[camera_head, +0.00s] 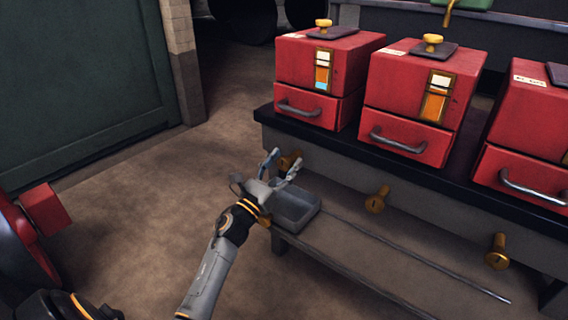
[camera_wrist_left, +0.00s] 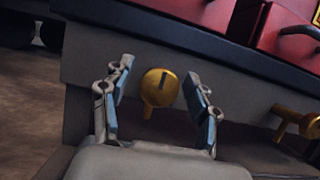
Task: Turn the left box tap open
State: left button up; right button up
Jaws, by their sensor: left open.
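The left box tap is a brass knob on the bench's front face below the leftmost red box (camera_head: 318,72). In the wrist view the tap (camera_wrist_left: 160,88) shows a round face with a dark upright slot, between my open fingers. In the head view the tap (camera_head: 290,160) is partly behind my left gripper (camera_head: 281,166). In the wrist view my left gripper (camera_wrist_left: 160,105) is open, one blue-padded finger on each side of the tap, with gaps to both. My right gripper is not in view.
More brass taps stick out of the bench front, a middle one (camera_head: 377,199) and a right one (camera_head: 497,251). Red boxes with handles stand on the dark benchtop. Open floor lies left.

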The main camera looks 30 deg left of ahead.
pick_arm(q)
jog(key=c, duration=1.2)
jog(key=shift+o, duration=0.2)
